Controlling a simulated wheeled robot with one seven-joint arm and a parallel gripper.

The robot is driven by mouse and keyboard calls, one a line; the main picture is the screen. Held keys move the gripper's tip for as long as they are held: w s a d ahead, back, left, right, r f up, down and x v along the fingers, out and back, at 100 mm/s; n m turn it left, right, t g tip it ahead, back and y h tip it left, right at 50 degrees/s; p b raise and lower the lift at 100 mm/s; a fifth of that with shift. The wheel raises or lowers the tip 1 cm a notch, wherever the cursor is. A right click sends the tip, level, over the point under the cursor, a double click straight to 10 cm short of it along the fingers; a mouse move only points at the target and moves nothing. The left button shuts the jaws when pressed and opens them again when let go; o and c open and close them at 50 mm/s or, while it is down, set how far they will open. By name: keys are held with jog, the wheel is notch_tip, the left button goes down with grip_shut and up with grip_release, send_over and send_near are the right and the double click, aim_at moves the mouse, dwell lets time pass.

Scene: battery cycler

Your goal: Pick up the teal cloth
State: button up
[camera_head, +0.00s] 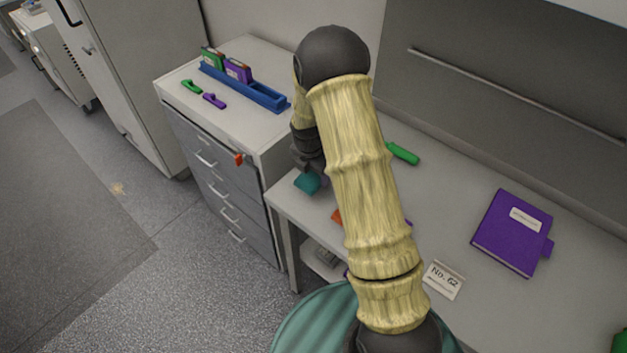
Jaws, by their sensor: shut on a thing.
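My gripper (311,168) is dark, points down and is shut on the teal cloth. The fingertips are small and partly hidden, and so is part of the cloth. I cannot tell whether the cloth still touches the bench top.
The bench (465,165) carries a purple binder (513,232), a white label card (443,280) and a green object (402,153). My arm hides its middle. A drawer cabinet (262,60) at left holds a blue rack (250,92). An orange-red item (239,159) is at its front.

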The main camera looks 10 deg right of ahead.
aim_at(313, 174)
notch_tip(313, 174, up, 6)
jog(key=shift+r+b, duration=0.25)
jog(key=shift+b, duration=0.3)
jog(key=o, duration=0.3)
jog(key=shift+c, duration=0.6)
